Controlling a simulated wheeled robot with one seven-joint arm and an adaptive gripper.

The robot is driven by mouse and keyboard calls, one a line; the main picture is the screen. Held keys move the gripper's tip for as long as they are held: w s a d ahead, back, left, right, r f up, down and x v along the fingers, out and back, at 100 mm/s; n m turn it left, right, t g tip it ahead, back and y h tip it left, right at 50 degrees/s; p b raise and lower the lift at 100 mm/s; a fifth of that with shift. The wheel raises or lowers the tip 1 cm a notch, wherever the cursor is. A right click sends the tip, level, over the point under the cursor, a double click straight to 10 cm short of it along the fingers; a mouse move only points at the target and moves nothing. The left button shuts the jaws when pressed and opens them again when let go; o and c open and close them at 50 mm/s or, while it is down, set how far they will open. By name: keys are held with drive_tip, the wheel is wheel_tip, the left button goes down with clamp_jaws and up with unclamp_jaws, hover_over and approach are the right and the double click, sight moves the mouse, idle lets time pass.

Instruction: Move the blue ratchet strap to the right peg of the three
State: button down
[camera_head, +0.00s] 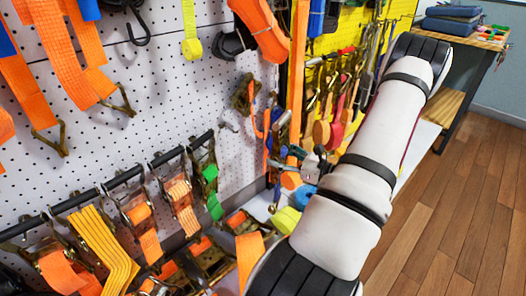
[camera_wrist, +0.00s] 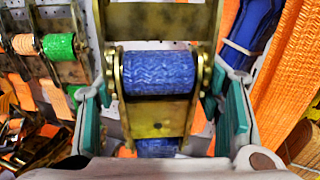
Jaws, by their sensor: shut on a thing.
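The blue ratchet strap (camera_wrist: 158,73) fills the middle of the wrist view, a blue webbing roll in a brass-coloured metal frame. It looks upright. My gripper (camera_wrist: 163,112) has its teal-padded fingers on both sides of the frame and is shut on it. In the head view my gripper (camera_head: 312,166) is by the corner of the white pegboard, and my arm hides part of that area. A small blue patch above it may be the strap, but I cannot tell. I cannot make out the three pegs clearly.
A black rail (camera_head: 120,178) on the white pegboard (camera_head: 165,90) carries several ratchets with orange, yellow and green webbing. Orange straps hang at upper left. A yellow board (camera_head: 345,40) with hanging tools is behind my arm. The wooden floor (camera_head: 450,200) at right is clear.

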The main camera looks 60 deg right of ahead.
drive_tip(key=shift+w+d+f+b, duration=0.3)
drive_tip(key=shift+w+d+b, duration=0.15)
drive_tip(key=shift+w, duration=1.2)
drive_tip(key=shift+w+d+f+b, duration=0.3)
drive_tip(key=shift+w+b, duration=0.2)
drive_tip(key=shift+w, duration=1.1)
drive_tip(key=shift+w+d+f+b, duration=0.25)
drive_tip(key=shift+w+d+b, duration=0.25)
drive_tip(key=shift+w, duration=1.15)
drive_tip(key=shift+f, duration=0.1)
drive_tip(key=shift+c, duration=1.9)
unclamp_jaws()
drive_tip(key=shift+f, duration=0.15)
drive_tip(key=s, duration=1.2)
drive_tip(key=shift+d, duration=0.2)
